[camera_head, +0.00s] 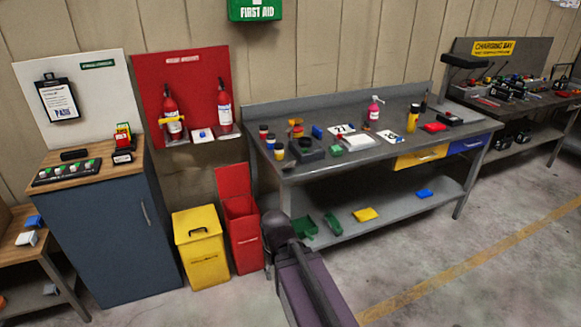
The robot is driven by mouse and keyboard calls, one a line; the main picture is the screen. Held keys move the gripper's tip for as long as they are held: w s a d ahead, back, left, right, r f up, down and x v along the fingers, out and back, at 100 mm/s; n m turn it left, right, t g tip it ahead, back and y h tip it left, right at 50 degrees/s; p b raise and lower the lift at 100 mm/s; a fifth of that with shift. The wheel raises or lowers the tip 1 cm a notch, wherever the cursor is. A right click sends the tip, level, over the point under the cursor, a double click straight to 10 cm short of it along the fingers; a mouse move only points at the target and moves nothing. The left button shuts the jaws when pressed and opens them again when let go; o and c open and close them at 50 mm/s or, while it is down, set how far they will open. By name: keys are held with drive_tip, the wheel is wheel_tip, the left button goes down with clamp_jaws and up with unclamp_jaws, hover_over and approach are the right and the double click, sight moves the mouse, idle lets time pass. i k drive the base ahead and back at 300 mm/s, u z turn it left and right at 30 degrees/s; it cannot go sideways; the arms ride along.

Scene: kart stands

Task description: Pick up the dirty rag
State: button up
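I cannot pick out the dirty rag with certainty at this size. A small dark, flat patch (289,167) lies at the front left edge of the grey workbench (310,175), and I cannot tell if it is cloth. Small blue and green items also lie on the bench top. My arm (312,285) rises from the bottom middle, in front of the bench. My gripper is not clearly visible, so its fingers cannot be seen.
A red bin (245,242) with its lid up and a yellow bin (201,258) stand left of the bench. A blue cabinet (115,230) is further left. Green bins (304,227) sit on the bench's lower shelf. Open floor lies at the right.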

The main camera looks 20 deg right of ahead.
sight(292, 165)
drive_tip(key=z, duration=0.05)
drive_tip(key=i, duration=0.9)
drive_tip(key=u, duration=0.05)
